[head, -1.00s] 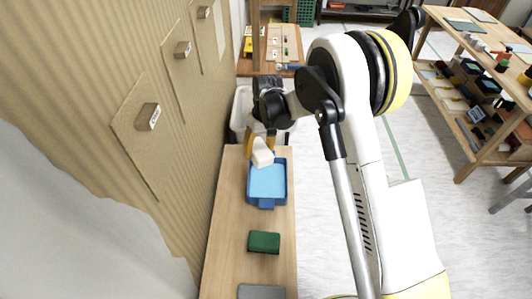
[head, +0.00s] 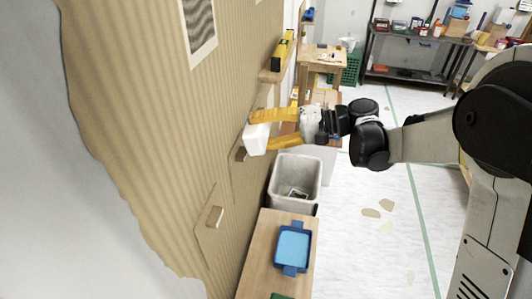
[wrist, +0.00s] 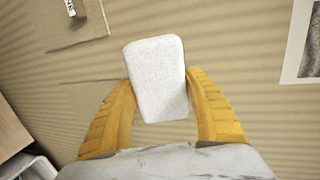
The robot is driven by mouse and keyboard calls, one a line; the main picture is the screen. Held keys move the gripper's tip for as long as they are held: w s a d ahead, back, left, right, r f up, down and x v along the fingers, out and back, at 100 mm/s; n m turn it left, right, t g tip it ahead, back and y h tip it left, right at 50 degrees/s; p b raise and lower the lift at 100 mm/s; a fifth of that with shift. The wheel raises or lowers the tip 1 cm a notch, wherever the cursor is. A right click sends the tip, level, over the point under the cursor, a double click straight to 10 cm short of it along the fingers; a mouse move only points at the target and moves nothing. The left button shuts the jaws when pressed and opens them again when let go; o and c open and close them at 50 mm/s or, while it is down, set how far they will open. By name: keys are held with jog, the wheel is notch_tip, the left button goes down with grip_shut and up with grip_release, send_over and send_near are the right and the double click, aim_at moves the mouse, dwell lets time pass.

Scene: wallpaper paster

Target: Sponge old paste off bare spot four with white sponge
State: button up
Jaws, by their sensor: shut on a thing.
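My gripper (head: 271,130) has yellow fingers shut on the white sponge (head: 257,138), in front of the striped wall. In the wrist view the sponge (wrist: 157,75) is upright between the fingers, its broad face toward the camera. I cannot tell whether it touches the wall. No label is readable, so I cannot tell which is spot four.
A blue tray (head: 279,250) stands on the wooden bench (head: 262,240) below. A grey bin (head: 295,178) stands behind the bench. A wall shelf (head: 270,75) bears a yellow level (head: 283,50).

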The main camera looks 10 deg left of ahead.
aim_at(201, 21)
notch_tip(201, 21, up, 19)
jog(key=s+d+m+t+y+p, duration=0.1)
jog(key=y+p, duration=0.2)
jog(key=p, duration=0.3)
jog(key=shift+s+p, duration=0.25)
jog(key=shift+p, duration=0.05)
jog(key=shift+b, duration=0.3)
jog(key=shift+w+a+b, duration=0.1)
jog(key=shift+a+b, duration=0.3)
jog(key=shift+a, duration=2.8)
jog(key=shift+a, duration=1.25)
jog(key=shift+r, duration=3.7)
